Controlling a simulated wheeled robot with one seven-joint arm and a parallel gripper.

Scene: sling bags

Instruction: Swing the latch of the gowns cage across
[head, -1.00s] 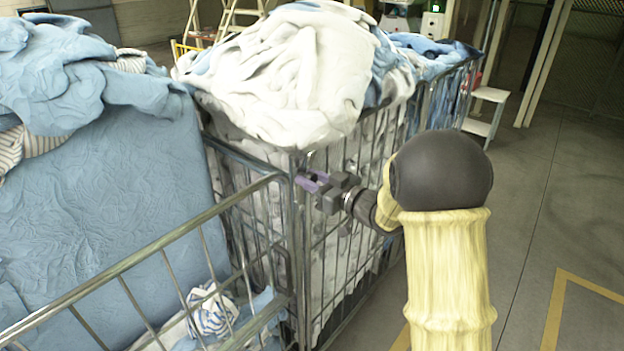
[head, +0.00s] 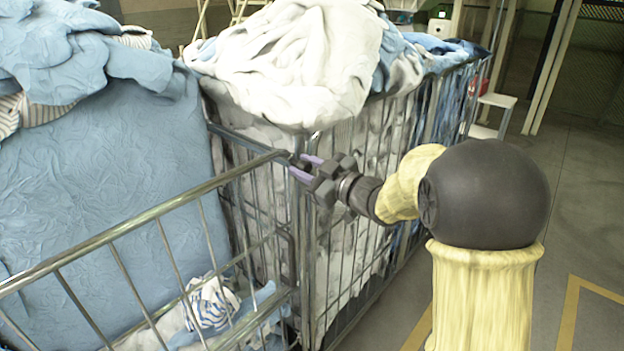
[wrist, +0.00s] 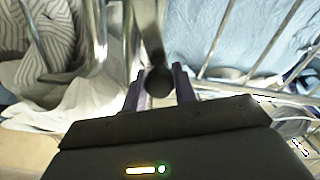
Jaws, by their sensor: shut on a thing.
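The latch is a dark bar with a round knob (wrist: 158,82) in the wrist view. In the head view it sits at the right end of the near cage's front rail and is mostly hidden by the fingers. My gripper (head: 304,167) has purple fingers, shut with the knob between them; it also shows in the wrist view (wrist: 160,92). The near cage's front rail (head: 140,222) slopes up to the latch beside the corner post. Blue cloth (head: 110,170) fills the back of this cage. No label naming the gowns shows.
A second metal cage piled with white cloth (head: 290,70) stands right behind the latch, close to my gripper. Striped cloth (head: 212,305) lies low in the near cage. A small step stool (head: 490,117) stands farther back. The floor (head: 580,215) at right is clear, with yellow lines.

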